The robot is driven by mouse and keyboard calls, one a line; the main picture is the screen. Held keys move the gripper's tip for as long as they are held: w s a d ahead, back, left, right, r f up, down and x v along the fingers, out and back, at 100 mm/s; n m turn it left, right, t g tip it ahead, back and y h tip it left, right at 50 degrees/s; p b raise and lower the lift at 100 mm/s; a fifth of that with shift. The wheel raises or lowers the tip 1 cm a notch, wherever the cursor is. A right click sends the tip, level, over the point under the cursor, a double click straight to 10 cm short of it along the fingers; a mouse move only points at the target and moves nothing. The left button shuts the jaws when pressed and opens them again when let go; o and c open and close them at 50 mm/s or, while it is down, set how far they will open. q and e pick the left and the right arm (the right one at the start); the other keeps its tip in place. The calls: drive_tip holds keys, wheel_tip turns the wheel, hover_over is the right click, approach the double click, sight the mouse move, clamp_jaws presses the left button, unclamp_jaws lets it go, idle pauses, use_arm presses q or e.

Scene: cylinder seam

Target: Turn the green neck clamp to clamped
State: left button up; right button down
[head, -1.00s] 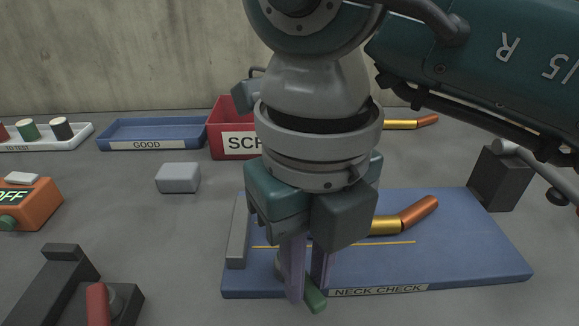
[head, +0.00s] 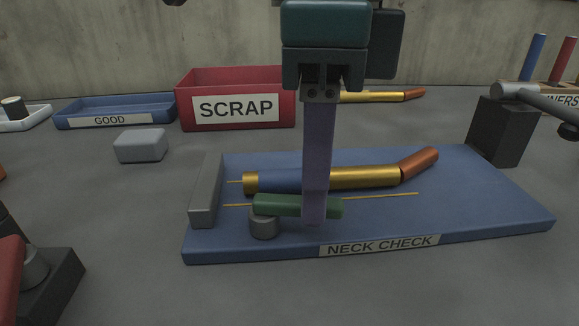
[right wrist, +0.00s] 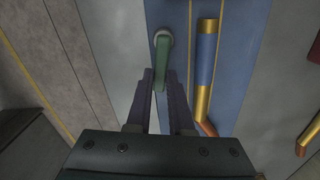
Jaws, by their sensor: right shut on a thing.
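The green neck clamp (head: 270,205) is a bar on a grey round pivot (head: 264,226) near the front left of the blue NECK CHECK board (head: 480,215). Its bar lies left to right, along the thin yellow line on the board. My right gripper (head: 315,215) comes straight down from above and is shut on the bar, right of the pivot. In the right wrist view the clamp (right wrist: 162,62) runs from its pivot in between the fingers (right wrist: 160,78). Behind the clamp lies a gold tube (head: 365,177) with a blue section and a bent copper end; the fingers hide part of it.
A grey upright block (head: 206,190) stands at the board's left edge. A dark block (head: 499,130) with a grey rod is at the back right. The red SCRAP bin (head: 235,84), blue GOOD tray (head: 112,108) and a grey block (head: 140,145) stand behind.

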drive_tip(key=shift+w+n+b, duration=0.4)
drive_tip(key=shift+n+b, duration=0.3)
drive_tip(key=shift+n, duration=0.3)
drive_tip(key=c, duration=0.8)
unclamp_jaws()
drive_tip(key=shift+r, duration=0.15)
wheel_tip(320, 180, up, 10)
drive_tip(key=shift+p, duration=0.3)
